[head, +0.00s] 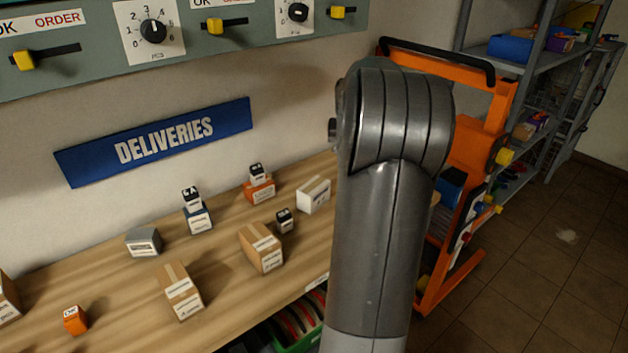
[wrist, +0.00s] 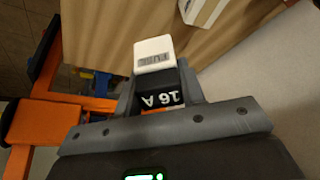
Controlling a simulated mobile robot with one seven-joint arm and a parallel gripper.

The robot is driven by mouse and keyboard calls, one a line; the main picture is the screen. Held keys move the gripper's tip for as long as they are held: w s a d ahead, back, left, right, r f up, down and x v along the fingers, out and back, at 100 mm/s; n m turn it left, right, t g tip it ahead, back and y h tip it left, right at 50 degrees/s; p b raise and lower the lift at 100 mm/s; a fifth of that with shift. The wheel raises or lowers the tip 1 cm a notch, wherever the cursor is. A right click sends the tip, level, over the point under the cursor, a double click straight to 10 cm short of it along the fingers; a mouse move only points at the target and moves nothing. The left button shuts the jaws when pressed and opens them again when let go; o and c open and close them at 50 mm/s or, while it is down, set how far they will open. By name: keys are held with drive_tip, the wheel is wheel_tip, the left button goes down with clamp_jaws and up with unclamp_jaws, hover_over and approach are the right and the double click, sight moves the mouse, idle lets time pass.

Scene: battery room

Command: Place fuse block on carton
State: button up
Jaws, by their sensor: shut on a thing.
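In the wrist view my gripper (wrist: 157,88) is shut on a small fuse block (wrist: 160,98). In the head view my arm hides the gripper and the held block. Brown cartons stand on the table: one right of centre (head: 262,247), one nearer the front (head: 182,290), and part of one at the left edge (head: 7,300). A white carton (head: 314,194) stands near my arm; a pale box (wrist: 204,10) shows in the wrist view.
A dark block (head: 285,223), a grey box (head: 144,242) and an orange block (head: 75,320) are on the table (head: 120,275). An orange trolley (head: 470,110) stands right, behind my arm.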

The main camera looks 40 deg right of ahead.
drive_tip(key=w+a+f, duration=0.1)
drive_tip(key=w+f, duration=0.1)
drive_tip(key=w, duration=0.1)
drive_tip(key=w+a+f, duration=0.2)
drive_tip(key=w, duration=0.1)
drive_tip(key=w+a+f, duration=0.1)
drive_tip(key=w+f, duration=0.1)
drive_tip(key=w, duration=0.1)
drive_tip(key=shift+w+a+f, duration=0.15)
drive_tip(key=shift+a, duration=0.2)
drive_tip(key=shift+f, duration=2)
drive_tip(key=shift+f, duration=0.1)
drive_tip(key=o, duration=1)
